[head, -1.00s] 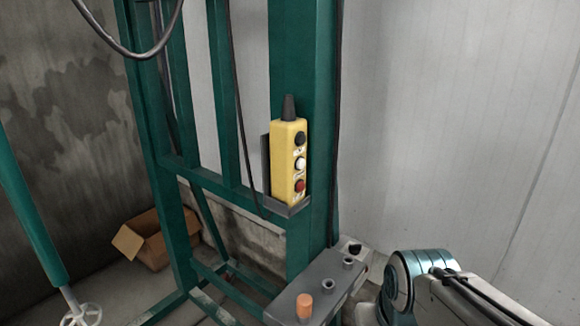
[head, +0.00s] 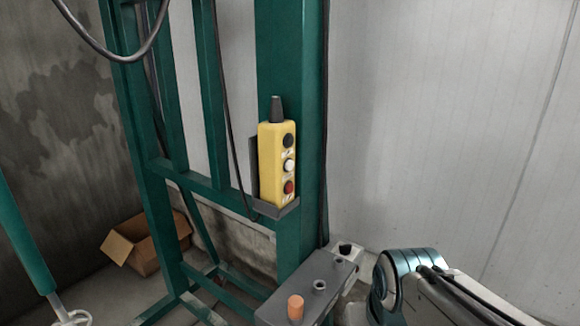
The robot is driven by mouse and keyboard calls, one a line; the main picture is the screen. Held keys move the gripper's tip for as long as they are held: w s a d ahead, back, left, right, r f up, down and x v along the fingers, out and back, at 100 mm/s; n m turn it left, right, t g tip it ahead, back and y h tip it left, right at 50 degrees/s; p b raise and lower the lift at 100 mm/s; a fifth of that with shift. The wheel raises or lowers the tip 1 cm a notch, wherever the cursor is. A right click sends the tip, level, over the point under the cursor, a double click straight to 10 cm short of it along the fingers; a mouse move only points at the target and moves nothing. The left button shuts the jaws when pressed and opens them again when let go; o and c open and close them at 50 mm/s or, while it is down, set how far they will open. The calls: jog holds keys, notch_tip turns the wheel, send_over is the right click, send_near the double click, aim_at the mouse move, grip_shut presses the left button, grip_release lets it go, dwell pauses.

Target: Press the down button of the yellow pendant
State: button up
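The yellow pendant (head: 270,175) stands upright in a dark grey holder (head: 277,210) on a green steel post. Its face has a black button (head: 288,141) at the top, a white button (head: 289,165) in the middle and a red button (head: 289,187) at the bottom. The markings beside the buttons are too small to read, so I cannot tell which is down. Part of my arm (head: 408,285) shows at the lower right, apart from the pendant. My gripper is not in view.
The green frame (head: 290,90) stands before a pale panel wall (head: 430,120). A grey box with an orange knob (head: 295,307) is below the pendant. An open cardboard box (head: 143,243) lies on the floor at left. A dark cable (head: 229,110) hangs left of the pendant.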

grip_shut()
dwell(1.4)
